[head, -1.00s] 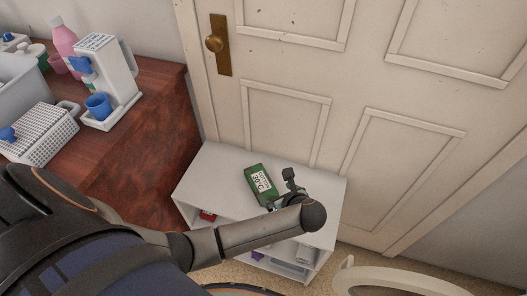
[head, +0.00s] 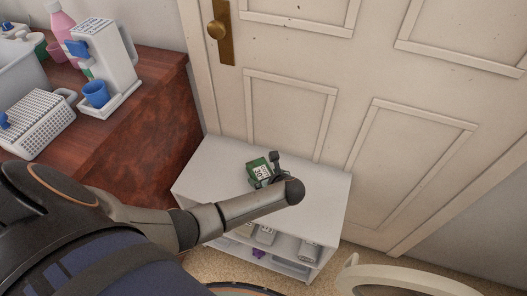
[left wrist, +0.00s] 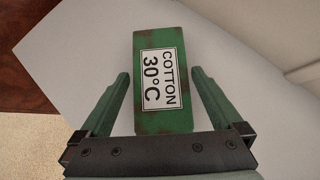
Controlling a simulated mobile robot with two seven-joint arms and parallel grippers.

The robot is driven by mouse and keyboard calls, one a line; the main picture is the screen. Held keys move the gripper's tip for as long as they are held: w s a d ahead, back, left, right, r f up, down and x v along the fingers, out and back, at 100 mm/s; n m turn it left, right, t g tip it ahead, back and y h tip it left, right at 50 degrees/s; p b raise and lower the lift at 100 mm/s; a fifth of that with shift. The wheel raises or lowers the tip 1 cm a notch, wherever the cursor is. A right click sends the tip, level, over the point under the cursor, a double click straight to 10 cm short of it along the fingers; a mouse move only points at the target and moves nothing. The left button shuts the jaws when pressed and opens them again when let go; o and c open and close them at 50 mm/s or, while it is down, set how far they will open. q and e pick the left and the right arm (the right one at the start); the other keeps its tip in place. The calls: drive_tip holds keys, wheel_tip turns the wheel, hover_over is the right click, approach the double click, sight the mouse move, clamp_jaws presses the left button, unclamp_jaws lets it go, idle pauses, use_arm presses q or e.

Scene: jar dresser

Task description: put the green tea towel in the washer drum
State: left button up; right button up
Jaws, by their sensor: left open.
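A green rectangular item (head: 254,166) with a white label lies on top of the white shelf unit. In the left wrist view this green item (left wrist: 150,124) looks like a flat block with brown smudges, and its label reads "COTTON 30°C"; I take it to be the folded tea towel. My left gripper (left wrist: 161,74) is open, its green fingers on either side of the item with gaps showing. In the head view my left gripper (head: 269,176) and arm hide part of it. My right gripper is out of view. I cannot identify a washer drum.
The white shelf unit (head: 215,165) has lower shelves with grey and purple items. A pale curved rim (head: 400,278) shows at lower right. A panelled door (head: 290,115) stands behind. The wooden dresser (head: 140,115) at left holds a white dispenser, blue cup and basket.

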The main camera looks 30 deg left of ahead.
use_arm(q)
drive_tip(key=shift+c, duration=0.2)
drive_tip(key=c, duration=1.1)
